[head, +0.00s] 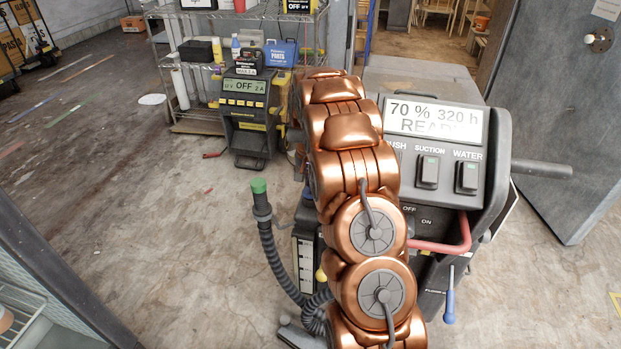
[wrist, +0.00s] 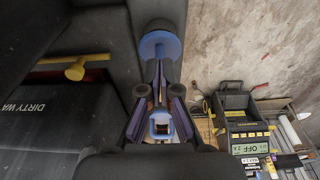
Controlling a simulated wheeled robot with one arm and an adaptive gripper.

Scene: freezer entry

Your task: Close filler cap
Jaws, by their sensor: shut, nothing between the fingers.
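A round blue piece (wrist: 160,46), which looks like the filler cap, shows in the wrist view at the side of the dark machine. A dark rounded part covers some of it, and I cannot tell whether it is seated or raised. My gripper (wrist: 158,82) is shut and empty, its tips just below the blue piece in the picture; I cannot tell whether they touch it. In the head view the cleaning machine (head: 497,128) stands behind my copper arm, with a lit display. My gripper and the blue piece are hidden there.
A yellow knob (wrist: 75,71) sits near a dark "DIRTY WA..." tank (wrist: 50,118). A green-capped hose (head: 259,186) stands left of my arm. A charger (head: 246,115) stands before a wire shelf (head: 205,130). A grey door (head: 560,130) is at right.

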